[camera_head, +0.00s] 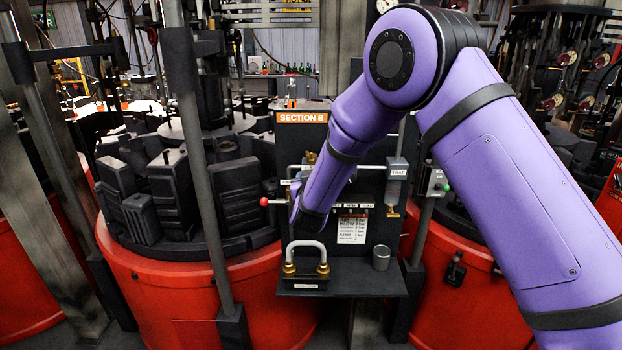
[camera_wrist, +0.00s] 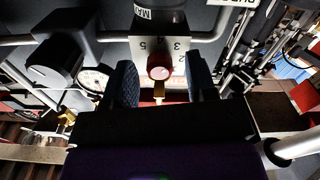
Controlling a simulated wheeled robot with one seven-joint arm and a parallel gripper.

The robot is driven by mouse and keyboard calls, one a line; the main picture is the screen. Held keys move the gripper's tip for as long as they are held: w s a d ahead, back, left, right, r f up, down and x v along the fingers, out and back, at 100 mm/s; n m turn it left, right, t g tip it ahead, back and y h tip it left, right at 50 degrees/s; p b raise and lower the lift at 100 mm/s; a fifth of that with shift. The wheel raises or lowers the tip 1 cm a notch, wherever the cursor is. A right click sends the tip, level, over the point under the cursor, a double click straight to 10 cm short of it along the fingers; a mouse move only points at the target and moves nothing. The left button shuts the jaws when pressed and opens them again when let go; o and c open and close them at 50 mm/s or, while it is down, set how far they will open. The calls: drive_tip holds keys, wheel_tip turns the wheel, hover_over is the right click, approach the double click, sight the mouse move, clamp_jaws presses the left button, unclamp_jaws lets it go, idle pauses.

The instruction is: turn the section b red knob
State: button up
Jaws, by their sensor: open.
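The section B panel (camera_head: 338,262) is a dark board under an orange "SECTION B" sign (camera_head: 302,117). In the wrist view a round red knob (camera_wrist: 160,66) sits in front of a pale plate with numbers (camera_wrist: 178,48). My gripper (camera_wrist: 161,84) is open, with one dark finger on each side of the knob in the picture. I cannot tell whether either finger touches it. In the head view my arm covers the middle of the panel and my gripper is mostly hidden. A small red ball on a rod (camera_head: 264,201) shows at the panel's left; I cannot tell if it is the same knob.
Pipes and a round gauge (camera_wrist: 95,80) lie close around the knob. A padlock-shaped pipe fitting (camera_head: 305,258) and a grey cup (camera_head: 381,257) are on the panel's lower shelf. Red machine drums (camera_head: 170,290) with dark moulds stand on both sides.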

drive_tip(key=s, duration=1)
drive_tip(key=shift+s, duration=0.4)
drive_tip(key=s+d+r+g+y, duration=0.2)
drive_tip(key=s+d+r+g, duration=0.1)
drive_tip(key=d+r, duration=0.55)
drive_tip(key=s+d+r+g+y, duration=0.1)
drive_tip(key=s+d+r+g, duration=0.25)
drive_tip(key=d+r, duration=0.5)
drive_tip(key=s+d+r+g+h, duration=0.1)
drive_tip(key=s+d, duration=0.4)
drive_tip(key=s, duration=0.5)
drive_tip(key=s+d+r+m+g+h, duration=0.1)
drive_tip(key=s+d+g, duration=0.2)
drive_tip(key=s, duration=0.6)
drive_tip(key=s+d+r+m+g+h, duration=0.1)
drive_tip(key=s+d+g, duration=0.1)
drive_tip(key=s+d, duration=0.5)
drive_tip(key=s, duration=0.3)
drive_tip(key=shift+s+d+r, duration=0.2)
drive_tip(key=shift+s+d, duration=0.05)
drive_tip(key=shift+s, duration=0.05)
